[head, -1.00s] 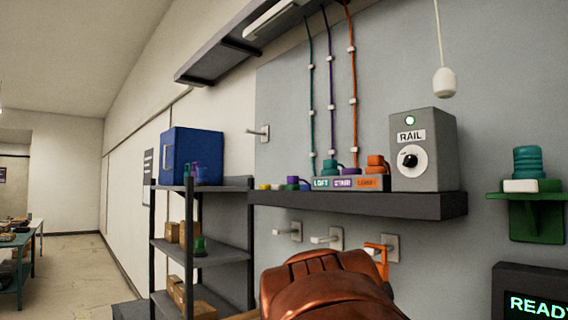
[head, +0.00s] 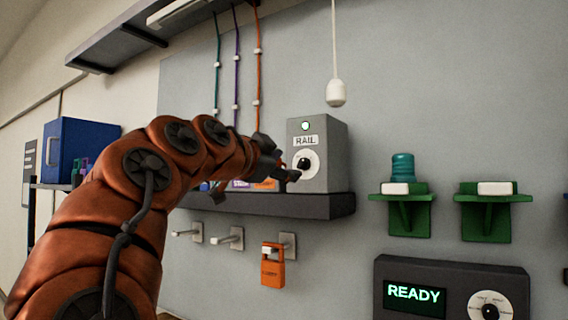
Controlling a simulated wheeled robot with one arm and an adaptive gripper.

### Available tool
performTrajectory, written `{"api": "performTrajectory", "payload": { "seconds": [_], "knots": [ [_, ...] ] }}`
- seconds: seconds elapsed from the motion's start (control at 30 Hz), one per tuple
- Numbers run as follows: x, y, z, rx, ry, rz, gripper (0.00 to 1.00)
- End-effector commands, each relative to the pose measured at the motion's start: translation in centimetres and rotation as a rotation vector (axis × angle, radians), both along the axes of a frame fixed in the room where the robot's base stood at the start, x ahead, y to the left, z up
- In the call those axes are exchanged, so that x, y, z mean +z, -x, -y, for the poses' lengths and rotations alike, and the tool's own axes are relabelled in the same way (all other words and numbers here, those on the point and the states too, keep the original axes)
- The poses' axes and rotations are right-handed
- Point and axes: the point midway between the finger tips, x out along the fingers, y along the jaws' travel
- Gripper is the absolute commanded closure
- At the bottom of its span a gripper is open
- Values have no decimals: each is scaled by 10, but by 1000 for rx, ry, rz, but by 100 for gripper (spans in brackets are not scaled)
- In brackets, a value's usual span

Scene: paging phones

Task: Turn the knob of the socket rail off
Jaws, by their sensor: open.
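The socket rail's grey box (head: 331,160) is labelled RAIL and stands on the dark wall shelf. A green lamp (head: 305,126) is lit on its front. Its knob (head: 304,164) is black on a round white dial, below the label. My gripper (head: 292,176) is at the left front of the box, its dark fingers close to the knob. It is open, with nothing seen between the fingers. I cannot tell whether a finger touches the dial. My arm hides most of the coloured socket block (head: 264,185) left of the box.
A white pull cord handle (head: 336,94) hangs to the right, above the box. Below the shelf (head: 310,206), an orange padlock (head: 272,268) hangs on a hook. Green brackets (head: 408,218) and a console reading READY (head: 450,290) are at right. A blue box (head: 80,150) is at left.

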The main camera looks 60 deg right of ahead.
Motion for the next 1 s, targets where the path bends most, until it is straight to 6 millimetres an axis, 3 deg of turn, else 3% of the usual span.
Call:
{"api": "performTrajectory", "payload": {
  "seconds": [0.27,0.73,1.0],
  "knots": [
    [11,-5,7,-8,33,17,46],
    [11,-6,67,-11,30,15,46],
    [9,-7,79,-9,30,16,46]
  ]
}}
